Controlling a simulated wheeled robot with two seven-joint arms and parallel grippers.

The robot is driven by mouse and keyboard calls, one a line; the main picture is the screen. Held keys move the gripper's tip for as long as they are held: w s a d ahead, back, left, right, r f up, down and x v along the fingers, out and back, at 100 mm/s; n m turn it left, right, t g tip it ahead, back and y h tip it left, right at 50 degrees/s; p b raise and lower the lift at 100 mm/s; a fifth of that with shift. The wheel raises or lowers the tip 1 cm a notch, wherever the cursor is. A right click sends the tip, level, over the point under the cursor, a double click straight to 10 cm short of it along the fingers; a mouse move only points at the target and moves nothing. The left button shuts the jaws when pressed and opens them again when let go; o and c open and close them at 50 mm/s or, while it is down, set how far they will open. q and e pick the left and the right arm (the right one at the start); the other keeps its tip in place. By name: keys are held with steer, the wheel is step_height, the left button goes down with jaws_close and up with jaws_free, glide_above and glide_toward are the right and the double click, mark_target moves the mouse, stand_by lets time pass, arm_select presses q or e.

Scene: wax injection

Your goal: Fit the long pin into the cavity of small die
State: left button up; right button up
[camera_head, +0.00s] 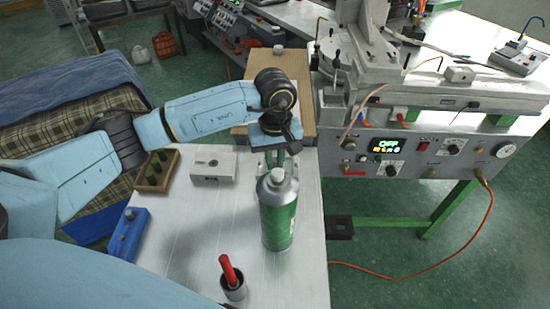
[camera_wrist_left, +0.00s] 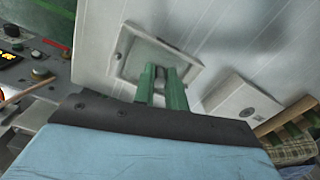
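My left gripper (camera_head: 281,160) points down over the white table, behind a spray can. In the left wrist view its two green fingers (camera_wrist_left: 162,82) are close together with a narrow gap. I cannot tell whether a pin is between them. Their tips are over a pale rectangular block with a raised rim (camera_wrist_left: 145,58), perhaps the small die; contact is unclear. Another pale block with a round mark (camera_head: 213,167) lies to the left and also shows in the left wrist view (camera_wrist_left: 241,107). No long pin is clearly recognisable. My right gripper is out of view.
The green-and-silver spray can (camera_head: 277,215) stands close in front of the gripper. A wooden rack with dark green pegs (camera_head: 157,171), a blue block (camera_head: 128,234) and a cup with a red-handled tool (camera_head: 234,288) are nearby. The wax machine (camera_head: 430,150) stands right.

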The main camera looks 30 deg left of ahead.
mark_target(275, 161)
arm_select(q)
steer(key=o, duration=0.5)
step_height(275, 161, up, 14)
steer(key=shift+f, duration=0.25)
stand_by(0.5)
